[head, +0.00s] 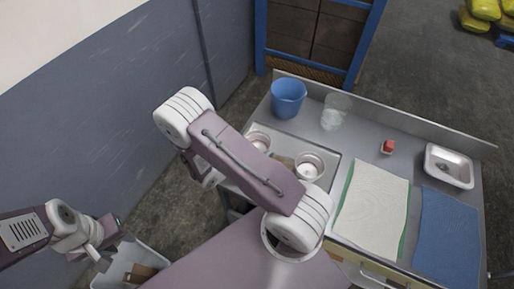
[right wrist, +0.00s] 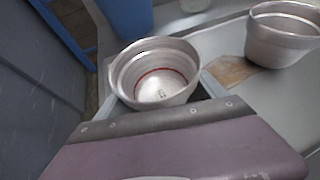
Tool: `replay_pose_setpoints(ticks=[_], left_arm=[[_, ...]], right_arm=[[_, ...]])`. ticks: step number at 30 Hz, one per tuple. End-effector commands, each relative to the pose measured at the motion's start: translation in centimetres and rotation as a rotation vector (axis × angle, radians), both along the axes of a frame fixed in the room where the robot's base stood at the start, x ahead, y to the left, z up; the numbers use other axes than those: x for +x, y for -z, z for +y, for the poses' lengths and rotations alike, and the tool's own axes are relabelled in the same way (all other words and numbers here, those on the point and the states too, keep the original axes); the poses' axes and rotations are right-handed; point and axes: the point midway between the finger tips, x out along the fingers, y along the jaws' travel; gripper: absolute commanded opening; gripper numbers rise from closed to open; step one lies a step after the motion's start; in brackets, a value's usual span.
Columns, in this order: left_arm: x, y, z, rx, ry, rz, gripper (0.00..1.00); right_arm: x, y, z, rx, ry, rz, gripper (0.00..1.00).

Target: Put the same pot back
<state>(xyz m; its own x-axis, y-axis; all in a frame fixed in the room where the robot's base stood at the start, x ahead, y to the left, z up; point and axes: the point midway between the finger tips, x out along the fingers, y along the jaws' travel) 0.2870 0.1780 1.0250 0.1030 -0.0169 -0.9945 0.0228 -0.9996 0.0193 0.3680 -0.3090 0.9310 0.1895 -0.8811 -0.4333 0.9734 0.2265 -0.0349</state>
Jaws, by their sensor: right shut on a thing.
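A silver metal pot (right wrist: 155,72) with a red ring inside fills the middle of the right wrist view. My right gripper (right wrist: 160,104) is shut on it, with dark jaw parts at its near side. In the head view this pot (head: 259,140) shows partly behind my right arm, which hides the gripper. I cannot tell whether the pot rests on the surface. A second pot (head: 309,166) stands to its right, apart from it; it also shows in the right wrist view (right wrist: 283,38). My left gripper (head: 100,250) is far off at the lower left; its jaws are too small to judge.
A blue bucket (head: 288,97) and a clear container (head: 335,110) stand behind the pots. A brown patch (right wrist: 231,71) lies between the pots. A white cloth (head: 372,211), blue cloth (head: 447,235), small red item (head: 388,146) and metal tray (head: 449,166) are to the right.

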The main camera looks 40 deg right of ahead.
Motion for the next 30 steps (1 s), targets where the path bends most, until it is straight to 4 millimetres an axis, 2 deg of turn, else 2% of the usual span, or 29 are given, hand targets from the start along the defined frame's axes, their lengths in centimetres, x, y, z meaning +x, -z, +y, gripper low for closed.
replay_pose_setpoints(ticks=[5,6,8,16,20,30], left_arm=[[0.0,0.6,0.0,0.000,0.000,0.000,0.36],[0.0,0.5,0.0,0.000,0.000,0.000,0.36],[0.0,0.5,0.0,0.000,0.000,0.000,0.36],[0.0,0.4,0.0,0.000,0.000,0.000,0.36],[0.0,-0.1,0.0,0.000,0.000,0.000,0.36],[0.0,0.9,0.0,0.000,0.000,0.000,0.36]], right_arm=[[0.0,0.7,0.0,0.000,0.000,0.000,0.33],[0.0,0.6,0.0,0.001,0.000,0.001,0.86],[0.0,0.6,0.0,0.003,0.000,0.002,1.00],[0.1,0.6,0.1,0.005,-0.004,0.001,1.00],[0.1,-0.1,0.4,0.005,-0.007,0.000,1.00],[-1.2,-3.0,6.6,0.004,-0.007,-0.004,1.00]])
